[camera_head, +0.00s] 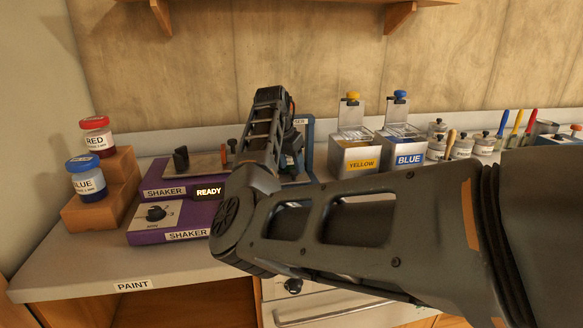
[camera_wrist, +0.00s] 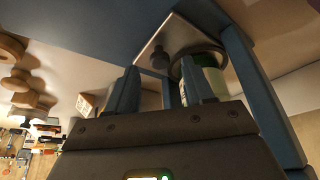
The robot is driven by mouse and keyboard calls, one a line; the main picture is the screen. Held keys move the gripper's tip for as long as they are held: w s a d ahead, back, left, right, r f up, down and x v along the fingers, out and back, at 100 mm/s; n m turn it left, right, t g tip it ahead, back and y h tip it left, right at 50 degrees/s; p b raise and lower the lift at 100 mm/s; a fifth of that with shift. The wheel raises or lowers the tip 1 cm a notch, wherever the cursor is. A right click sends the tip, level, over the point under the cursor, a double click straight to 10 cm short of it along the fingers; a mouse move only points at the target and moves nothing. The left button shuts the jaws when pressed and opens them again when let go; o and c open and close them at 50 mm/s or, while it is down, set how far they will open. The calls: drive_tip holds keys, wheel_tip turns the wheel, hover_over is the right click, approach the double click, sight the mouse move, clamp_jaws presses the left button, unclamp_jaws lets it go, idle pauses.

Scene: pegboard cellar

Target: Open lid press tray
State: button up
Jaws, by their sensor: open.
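A blue frame (camera_head: 310,135) stands at the back of the bench, behind my arm, with a label ending in "SER" (camera_head: 299,121) at its top. It seems to be the blue framework that shows close up in the wrist view (camera_wrist: 245,70). Inside that framework are a bright metal plate (camera_wrist: 172,35), a small dark knob (camera_wrist: 160,57) and a jar with a pale green body (camera_wrist: 213,76). My gripper (camera_wrist: 162,88) is open, its fingers pointing into the framework, one overlapping the jar. I cannot tell whether either touches. No tray is clearly identifiable. The head view mostly hides my gripper.
A purple shaker (camera_head: 170,215) with a lit "READY" sign stands left of my arm. Red (camera_head: 97,142) and blue (camera_head: 87,183) jars sit on a wooden step. Yellow (camera_head: 357,156) and blue (camera_head: 406,157) bins stand right. The bench's front left corner is clear.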

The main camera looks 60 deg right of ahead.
drive_tip(key=shift+x, duration=1.1)
clamp_jaws()
